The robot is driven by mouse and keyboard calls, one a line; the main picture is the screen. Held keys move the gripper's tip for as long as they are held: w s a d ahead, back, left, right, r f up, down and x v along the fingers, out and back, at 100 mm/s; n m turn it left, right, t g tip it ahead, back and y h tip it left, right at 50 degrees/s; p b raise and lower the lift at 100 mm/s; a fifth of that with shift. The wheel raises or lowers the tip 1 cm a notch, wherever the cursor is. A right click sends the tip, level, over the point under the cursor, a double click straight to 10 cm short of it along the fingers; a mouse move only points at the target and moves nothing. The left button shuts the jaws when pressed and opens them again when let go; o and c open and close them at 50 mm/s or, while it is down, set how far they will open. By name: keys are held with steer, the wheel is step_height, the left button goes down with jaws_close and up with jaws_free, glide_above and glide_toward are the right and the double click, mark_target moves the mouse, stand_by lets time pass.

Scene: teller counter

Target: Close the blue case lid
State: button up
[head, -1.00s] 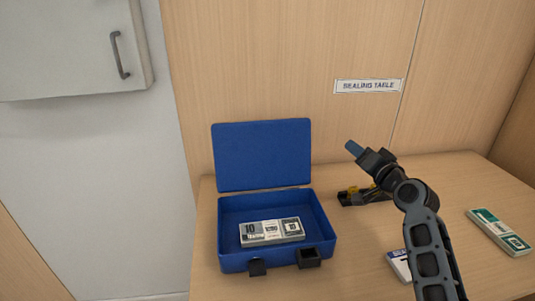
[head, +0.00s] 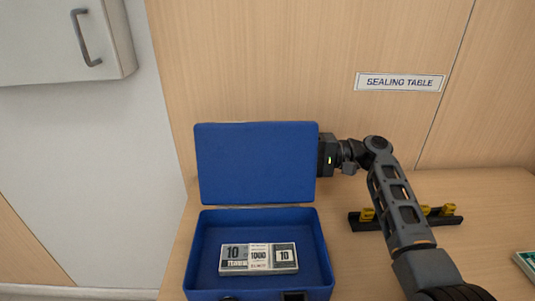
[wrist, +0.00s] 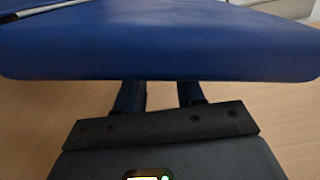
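The blue case (head: 324,262) stands on the table with its lid (head: 256,164) raised roughly upright at the back. A banded bundle of notes (head: 258,259) lies inside. My gripper (wrist: 160,95) is at the lid's right edge, reaching behind it, and its fingers are hidden in the head view. In the wrist view the blue lid (wrist: 165,50) spans the upper picture. Two dark fingers run in under its near edge with a gap between them.
A black tray with yellow pieces (head: 440,217) sits on the table (head: 480,190) to the right, behind my forearm. A green bundle (head: 527,262) lies at the right edge. The wooden wall with the "SEALING TABLE" sign (head: 400,82) rises close behind.

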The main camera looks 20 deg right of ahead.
mark_target(265, 158)
steer(key=shift+x, duration=2.65)
steer(key=shift+c, duration=0.4)
steer(key=shift+f, duration=0.1)
jaws_close()
